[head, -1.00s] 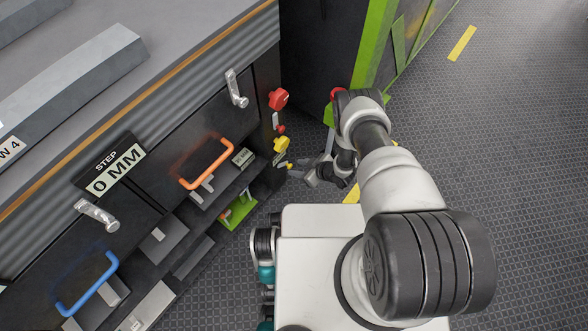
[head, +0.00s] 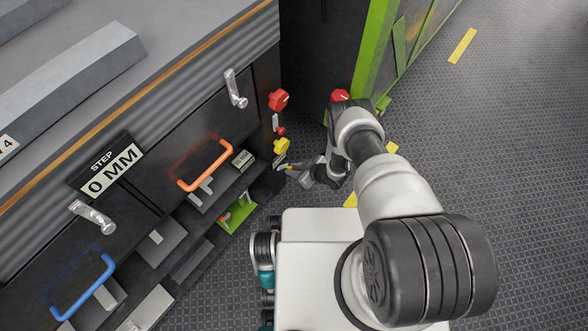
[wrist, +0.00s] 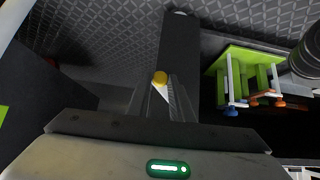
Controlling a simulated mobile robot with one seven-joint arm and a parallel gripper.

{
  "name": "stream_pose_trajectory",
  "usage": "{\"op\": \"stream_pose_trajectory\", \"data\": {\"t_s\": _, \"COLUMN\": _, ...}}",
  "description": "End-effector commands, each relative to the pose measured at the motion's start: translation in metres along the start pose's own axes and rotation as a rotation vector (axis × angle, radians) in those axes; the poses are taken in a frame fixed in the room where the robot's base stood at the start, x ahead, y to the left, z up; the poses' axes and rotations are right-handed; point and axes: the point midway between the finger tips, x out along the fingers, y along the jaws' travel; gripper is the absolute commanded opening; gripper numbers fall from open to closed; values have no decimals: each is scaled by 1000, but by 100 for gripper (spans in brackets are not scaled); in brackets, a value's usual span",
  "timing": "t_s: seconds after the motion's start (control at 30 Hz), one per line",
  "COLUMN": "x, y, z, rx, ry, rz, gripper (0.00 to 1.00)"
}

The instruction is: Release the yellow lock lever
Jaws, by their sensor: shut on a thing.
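The yellow lock lever shows as a rounded yellow knob (wrist: 160,78) in the wrist view, between my fingertips. In the head view a small yellow tip (head: 282,167) shows low at the cabinet's right end, beside my gripper (head: 290,167). My gripper (wrist: 161,90) is shut on the lever. The fingers and the dark panel hide most of the lever's shaft and its mount.
A yellow block (head: 281,146) and a red knob (head: 278,99) sit on the cabinet end above. An orange handle (head: 205,165) and a blue handle (head: 86,287) are on the drawers. A green fixture (wrist: 250,75) stands right. Patterned floor is open at right.

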Motion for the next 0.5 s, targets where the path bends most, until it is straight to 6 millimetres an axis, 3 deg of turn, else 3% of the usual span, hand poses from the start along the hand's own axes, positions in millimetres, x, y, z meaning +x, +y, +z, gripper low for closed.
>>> {"op": "stream_pose_trajectory", "data": {"t_s": 0.5, "x": -10, "y": 0, "z": -10, "rx": -270, "ry": 0, "rz": 270, "gripper": 0}}
